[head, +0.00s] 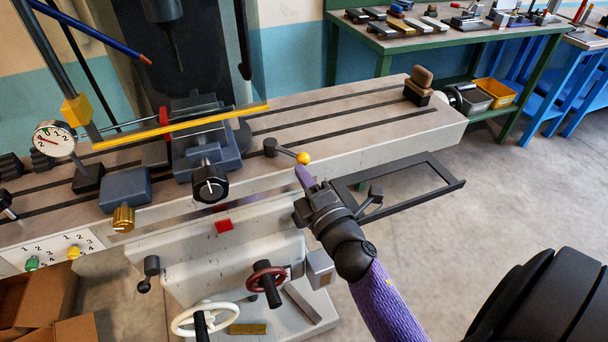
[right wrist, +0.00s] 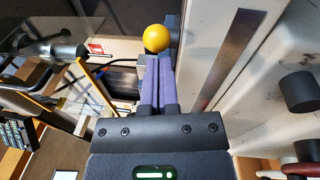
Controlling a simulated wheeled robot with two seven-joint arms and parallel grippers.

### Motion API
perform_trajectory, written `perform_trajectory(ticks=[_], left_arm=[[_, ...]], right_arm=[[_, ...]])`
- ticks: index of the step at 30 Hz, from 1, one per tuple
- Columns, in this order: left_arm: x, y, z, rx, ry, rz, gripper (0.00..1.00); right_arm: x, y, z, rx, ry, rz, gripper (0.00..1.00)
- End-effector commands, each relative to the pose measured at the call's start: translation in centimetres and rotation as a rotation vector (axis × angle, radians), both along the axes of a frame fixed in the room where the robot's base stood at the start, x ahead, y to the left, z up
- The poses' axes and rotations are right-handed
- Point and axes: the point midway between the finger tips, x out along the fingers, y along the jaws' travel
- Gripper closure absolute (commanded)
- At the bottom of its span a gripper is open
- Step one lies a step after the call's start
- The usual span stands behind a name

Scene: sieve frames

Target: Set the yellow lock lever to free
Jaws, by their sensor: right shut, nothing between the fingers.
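The yellow lock lever is a dark arm on a dark hub with a yellow ball knob (head: 304,158). It sits at the front edge of the machine table, its arm pointing right in the head view. The ball also shows in the right wrist view (right wrist: 155,38), just beyond my fingertips. My right gripper (head: 303,172) is shut and empty, its purple fingers (right wrist: 158,80) pressed together. Their tips are right by the ball; I cannot tell whether they touch it. Lock markings are not readable. My left gripper is not in view.
The long slotted machine table (head: 350,110) runs behind the lever. A dark open rectangular frame (head: 450,184) extends right of my gripper. A red handwheel (head: 267,280) and white handwheel (head: 205,318) stand below. A green workbench (head: 400,40) is at the back. Open floor lies right.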

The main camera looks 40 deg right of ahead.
Motion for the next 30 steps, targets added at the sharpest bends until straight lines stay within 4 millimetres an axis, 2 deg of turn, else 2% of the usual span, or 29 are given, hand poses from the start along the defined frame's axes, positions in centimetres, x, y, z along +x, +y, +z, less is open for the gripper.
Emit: perform_trajectory(ticks=[15, 30], left_arm=[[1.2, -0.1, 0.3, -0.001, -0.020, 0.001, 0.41], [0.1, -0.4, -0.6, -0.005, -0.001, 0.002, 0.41]], right_arm=[[0.1, -1.2, 0.1, -0.003, 0.001, 0.111, 1.00], [1.1, -4.1, -0.1, -0.004, 0.002, 0.402, 1.00]])
